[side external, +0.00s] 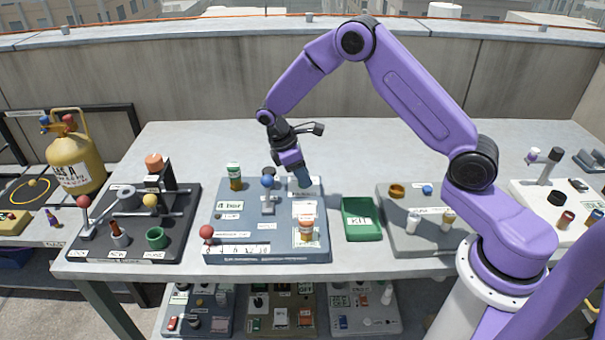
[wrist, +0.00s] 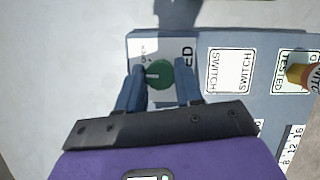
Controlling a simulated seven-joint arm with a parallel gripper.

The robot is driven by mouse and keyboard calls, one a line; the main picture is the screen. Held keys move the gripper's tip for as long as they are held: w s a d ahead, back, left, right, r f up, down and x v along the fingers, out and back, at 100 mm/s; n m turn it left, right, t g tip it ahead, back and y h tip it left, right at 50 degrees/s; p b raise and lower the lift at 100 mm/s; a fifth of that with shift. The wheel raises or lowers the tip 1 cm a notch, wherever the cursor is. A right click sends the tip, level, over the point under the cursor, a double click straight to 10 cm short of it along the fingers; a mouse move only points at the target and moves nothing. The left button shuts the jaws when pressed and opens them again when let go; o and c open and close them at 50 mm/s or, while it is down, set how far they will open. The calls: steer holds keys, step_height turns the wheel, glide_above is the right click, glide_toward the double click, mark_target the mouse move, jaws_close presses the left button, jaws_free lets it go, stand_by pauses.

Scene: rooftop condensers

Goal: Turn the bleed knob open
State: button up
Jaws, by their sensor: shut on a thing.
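The round green bleed knob (wrist: 162,75) sits on a white labelled plate (wrist: 175,48) at the edge of the blue-grey board in the wrist view. A pale mark on the knob's face points left. A small "OPEN" label lies above and left of it, and part of a word ending in "ED" is on its right. My gripper (wrist: 159,84) has one finger on each side of the knob and is shut on it. In the side external view my gripper (side external: 302,178) points down at the back right of the board (side external: 225,257), and the knob is hidden behind the fingers.
A green tray (side external: 359,220) is to the right. Bare table (side external: 215,150) lies behind the board.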

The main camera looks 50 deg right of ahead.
steer(key=m+g+y, duration=0.1)
steer(key=m, duration=0.3)
steer(key=shift+m, duration=0.3)
steer(key=shift+w+d+m+g+y, duration=0.15)
steer(key=shift+m+y, duration=0.3)
steer(key=shift+m, duration=0.5)
steer(key=shift+s+a+m+g+y, duration=0.15)
steer(key=shift+m+y, duration=0.3)
steer(key=shift+m, duration=0.5)
steer(key=shift+w+d, duration=0.1)
steer(key=o, duration=1)
steer(key=shift+o, duration=0.2)
steer(key=shift+r, duration=0.1)
steer(key=v, duration=1.7)
steer(key=shift+d+r, duration=0.15)
